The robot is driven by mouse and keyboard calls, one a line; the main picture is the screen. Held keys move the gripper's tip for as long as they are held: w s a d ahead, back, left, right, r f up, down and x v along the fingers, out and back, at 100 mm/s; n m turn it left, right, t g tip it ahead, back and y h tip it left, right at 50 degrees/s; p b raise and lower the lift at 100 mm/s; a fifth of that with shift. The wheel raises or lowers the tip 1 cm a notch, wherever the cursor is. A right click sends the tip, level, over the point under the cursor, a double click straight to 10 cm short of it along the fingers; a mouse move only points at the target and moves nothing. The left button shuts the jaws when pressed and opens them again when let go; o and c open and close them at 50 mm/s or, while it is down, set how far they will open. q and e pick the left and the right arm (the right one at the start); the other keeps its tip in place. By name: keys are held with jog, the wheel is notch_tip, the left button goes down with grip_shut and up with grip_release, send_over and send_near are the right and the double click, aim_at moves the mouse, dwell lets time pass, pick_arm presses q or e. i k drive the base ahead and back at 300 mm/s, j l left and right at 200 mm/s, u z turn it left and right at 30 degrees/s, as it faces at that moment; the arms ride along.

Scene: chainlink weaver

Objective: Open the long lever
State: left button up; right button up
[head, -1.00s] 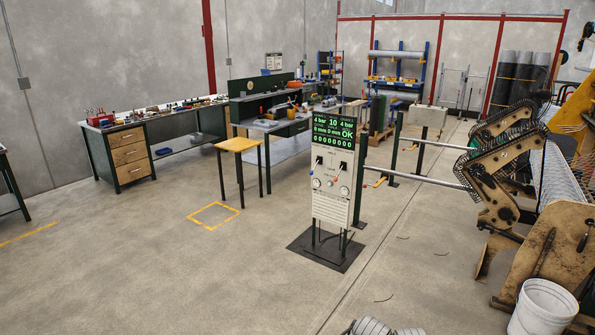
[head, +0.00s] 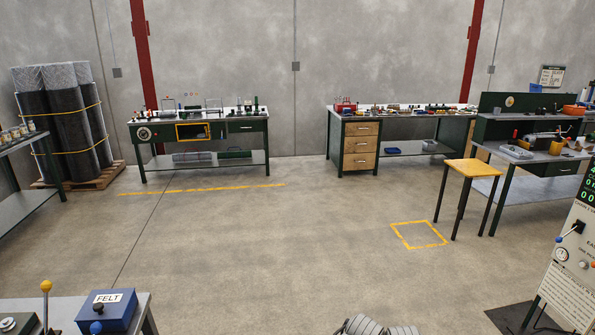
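I cannot tell for sure which lever is the long lever. An upright lever with a yellow ball knob (head: 46,287) stands at the bottom left, by the near bench; its lower end is cut off by the frame. A short lever with a blue knob (head: 560,239) sticks out of the grey control panel (head: 570,282) at the right edge, and that panel is partly out of frame. Neither of my grippers is in view, and nothing is seen touching either lever.
A blue box marked FELT (head: 107,309) sits on the near bench at bottom left. A yellow-topped stool (head: 469,166) and workbenches (head: 195,122) stand farther back. Wrapped rolls (head: 66,110) stand on a pallet at left. The middle floor (head: 260,240) is clear.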

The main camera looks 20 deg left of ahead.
aim_at(46, 285)
jog(key=i+u, duration=0.15)
jog(key=u, duration=0.25)
jog(key=i+u, duration=0.15)
jog(key=u, duration=0.25)
jog(key=i+u, duration=0.15)
jog(key=u, duration=0.25)
jog(key=i+u, duration=0.1)
jog(key=u, duration=0.3)
jog(key=i+l+u, duration=0.15)
jog(key=u, duration=0.25)
jog(key=i+l+u, duration=0.2)
jog(key=u, duration=0.25)
jog(key=i+l+u, duration=0.3)
jog(key=u, duration=0.2)
jog(key=i, duration=0.05)
